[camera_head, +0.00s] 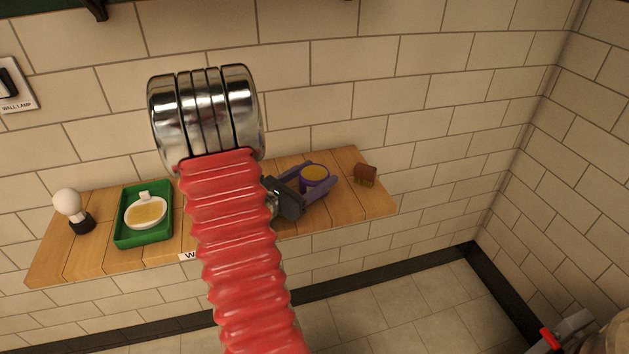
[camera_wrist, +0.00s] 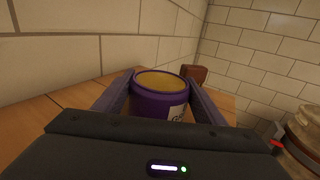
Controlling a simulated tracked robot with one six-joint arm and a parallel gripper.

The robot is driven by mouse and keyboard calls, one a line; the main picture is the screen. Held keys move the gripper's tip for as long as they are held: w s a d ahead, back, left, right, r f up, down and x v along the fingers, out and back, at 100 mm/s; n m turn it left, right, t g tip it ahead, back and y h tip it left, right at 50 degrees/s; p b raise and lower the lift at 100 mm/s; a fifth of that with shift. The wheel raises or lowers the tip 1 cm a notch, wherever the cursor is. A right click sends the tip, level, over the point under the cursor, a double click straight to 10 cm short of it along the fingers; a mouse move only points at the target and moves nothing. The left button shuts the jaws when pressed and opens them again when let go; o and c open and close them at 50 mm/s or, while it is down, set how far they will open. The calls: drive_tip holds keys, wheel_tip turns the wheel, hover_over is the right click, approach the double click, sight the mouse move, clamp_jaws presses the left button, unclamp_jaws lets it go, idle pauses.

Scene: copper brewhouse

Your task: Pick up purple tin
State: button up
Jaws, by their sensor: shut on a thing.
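The purple tin (camera_head: 314,181) is round, with a yellow-brown top, and is over the right part of the wooden shelf. In the wrist view the purple tin (camera_wrist: 158,98) shows a pale label on its right side. My gripper (camera_head: 318,176) reaches in from the left, with one finger on each side of the tin, shut on it. In the wrist view my gripper (camera_wrist: 160,92) has its fingers against the tin's left and right sides. The tin looks upright. I cannot tell whether its base touches the shelf.
The wooden shelf (camera_head: 345,208) runs along the tiled wall. A small brown block (camera_head: 365,175) is just right of the tin; the block also shows in the wrist view (camera_wrist: 195,73). A green tray (camera_head: 128,233) holding a white dish (camera_head: 146,212) and a light bulb (camera_head: 68,203) are at the left.

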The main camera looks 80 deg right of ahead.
sight(315, 171)
drive_tip(key=shift+r, duration=0.1)
drive_tip(key=shift+r, duration=4.9)
